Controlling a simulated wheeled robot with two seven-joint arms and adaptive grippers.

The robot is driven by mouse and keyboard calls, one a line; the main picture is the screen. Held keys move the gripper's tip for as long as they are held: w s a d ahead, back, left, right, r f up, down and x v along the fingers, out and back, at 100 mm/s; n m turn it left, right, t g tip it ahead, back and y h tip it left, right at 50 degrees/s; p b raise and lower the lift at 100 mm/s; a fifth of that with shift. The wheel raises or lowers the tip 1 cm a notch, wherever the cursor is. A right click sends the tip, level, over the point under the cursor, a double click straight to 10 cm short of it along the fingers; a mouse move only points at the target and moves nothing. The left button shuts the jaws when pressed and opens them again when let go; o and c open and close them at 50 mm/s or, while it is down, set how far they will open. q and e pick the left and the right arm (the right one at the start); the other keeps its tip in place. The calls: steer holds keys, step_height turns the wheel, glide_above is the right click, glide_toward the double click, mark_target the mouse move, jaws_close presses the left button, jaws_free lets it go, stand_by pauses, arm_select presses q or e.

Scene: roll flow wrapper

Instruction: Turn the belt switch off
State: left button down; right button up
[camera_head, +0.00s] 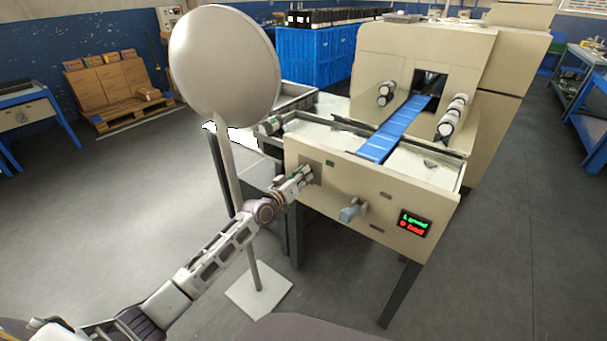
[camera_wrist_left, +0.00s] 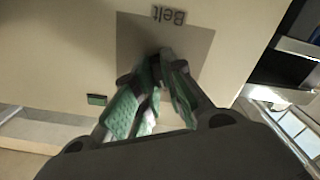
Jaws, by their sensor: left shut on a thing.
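The belt switch sits on a grey plate (camera_wrist_left: 195,45) marked "Belt" on the beige machine front. The label reads upside down in the left wrist view. The plate (camera_head: 316,170) also shows at the left of the panel in the head view. My left gripper (camera_head: 304,174) reaches it from the left. In the left wrist view its green-padded fingers (camera_wrist_left: 158,72) are shut on the switch knob at the plate. The fingers hide most of the knob, so I cannot tell its turned position. My right gripper is not in view.
A grey handle (camera_head: 352,210) sticks out of the panel right of my gripper. A round white disc (camera_head: 225,62) on a stand rises beside my left arm. A blue belt (camera_head: 396,132) runs into the machine.

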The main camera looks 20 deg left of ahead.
arm_select(q)
steer(key=shift+n, duration=0.4)
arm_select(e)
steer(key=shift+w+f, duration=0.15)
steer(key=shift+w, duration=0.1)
arm_select(q)
steer(key=c, duration=1.5)
jaws_free()
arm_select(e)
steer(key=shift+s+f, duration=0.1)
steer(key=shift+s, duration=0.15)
arm_select(q)
steer(key=shift+s+a, duration=0.1)
steer(key=shift+s, duration=0.1)
steer(key=v, duration=1.1)
steer(key=shift+s, duration=0.3)
